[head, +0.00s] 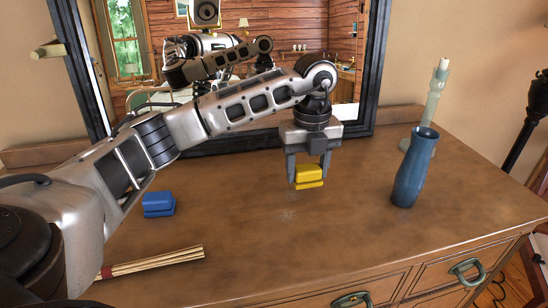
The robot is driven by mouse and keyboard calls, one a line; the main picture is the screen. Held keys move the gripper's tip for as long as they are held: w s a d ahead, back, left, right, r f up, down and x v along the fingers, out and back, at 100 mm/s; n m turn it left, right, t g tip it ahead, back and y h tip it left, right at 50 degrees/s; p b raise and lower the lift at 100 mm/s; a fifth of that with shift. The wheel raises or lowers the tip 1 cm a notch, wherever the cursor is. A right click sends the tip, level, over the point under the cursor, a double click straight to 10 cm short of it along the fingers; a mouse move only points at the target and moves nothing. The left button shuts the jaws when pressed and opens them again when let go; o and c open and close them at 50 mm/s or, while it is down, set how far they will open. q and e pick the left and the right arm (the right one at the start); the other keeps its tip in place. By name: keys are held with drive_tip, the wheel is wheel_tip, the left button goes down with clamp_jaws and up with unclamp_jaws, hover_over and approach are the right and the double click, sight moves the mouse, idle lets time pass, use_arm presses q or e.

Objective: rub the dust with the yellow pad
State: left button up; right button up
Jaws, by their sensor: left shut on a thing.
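The yellow pad (308,175) is between the fingers of my left gripper (307,172), which is shut on it above the wooden dresser top. A faint pale patch of dust (287,214) lies on the dresser top, just in front of and slightly left of the pad. I cannot tell for sure whether the pad touches the surface. My left arm reaches in from the left across the dresser. My right gripper is not in view.
A blue pad (158,204) and a bundle of pale sticks (152,262) lie on the dresser top (330,255) to the left. A blue vase (413,168) and a pale green candlestick (438,100) stand to the right. A dark-framed mirror (372,70) stands behind.

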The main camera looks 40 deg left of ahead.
use_arm(q)
wheel_tip(320, 180, up, 4)
drive_tip(key=shift+f+p, duration=0.2)
drive_tip(key=shift+p, duration=0.95)
drive_tip(key=shift+r, duration=0.3)
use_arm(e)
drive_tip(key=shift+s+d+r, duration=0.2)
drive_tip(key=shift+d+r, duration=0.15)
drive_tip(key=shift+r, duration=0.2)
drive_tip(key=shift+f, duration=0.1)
